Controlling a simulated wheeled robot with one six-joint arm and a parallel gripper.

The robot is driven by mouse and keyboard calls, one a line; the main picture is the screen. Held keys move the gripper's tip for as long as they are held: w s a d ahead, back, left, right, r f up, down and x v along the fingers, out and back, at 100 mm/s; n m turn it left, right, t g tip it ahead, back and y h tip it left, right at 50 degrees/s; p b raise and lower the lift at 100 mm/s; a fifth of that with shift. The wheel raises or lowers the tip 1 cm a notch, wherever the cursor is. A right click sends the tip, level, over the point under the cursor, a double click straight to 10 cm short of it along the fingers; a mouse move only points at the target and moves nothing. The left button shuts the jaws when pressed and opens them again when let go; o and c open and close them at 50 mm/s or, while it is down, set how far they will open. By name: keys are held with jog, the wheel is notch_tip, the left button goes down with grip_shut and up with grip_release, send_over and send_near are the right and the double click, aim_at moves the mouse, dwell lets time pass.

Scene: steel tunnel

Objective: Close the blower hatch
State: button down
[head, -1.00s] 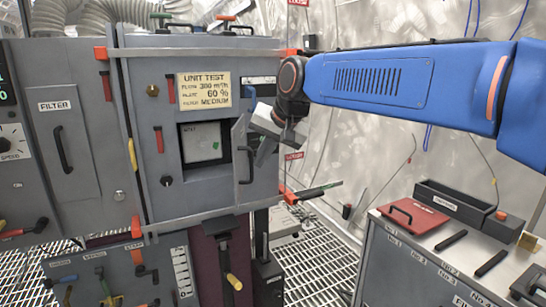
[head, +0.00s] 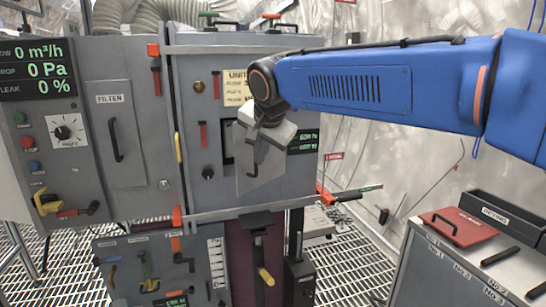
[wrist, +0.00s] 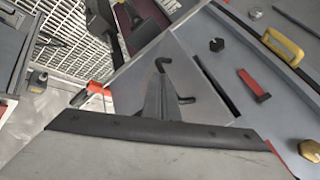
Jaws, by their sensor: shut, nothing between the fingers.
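The blower hatch (head: 266,172) is a small grey plate with a black handle (head: 254,164), on the front of the grey blower cabinet (head: 190,110). My gripper (head: 262,140) is shut and empty, in front of the hatch's upper part; contact cannot be told. In the wrist view the gripper (wrist: 158,105) is over the hatch plate (wrist: 200,85), covering part of the handle, with a dark gap along the plate's right side.
The unit test label (head: 238,88) is partly hidden by my arm. A small display (head: 303,141) is right of the hatch. Grated floor (head: 335,270) lies between. Levers and knobs crowd the left panels.

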jog(key=w+a+m+h, duration=0.4)
jog(key=w+a+m, duration=0.2)
jog(key=w+a, duration=0.2)
jog(key=shift+a+m, duration=0.4)
jog(key=shift+a, duration=0.5)
jog(key=shift+r, duration=0.15)
jog(key=shift+s, duration=0.1)
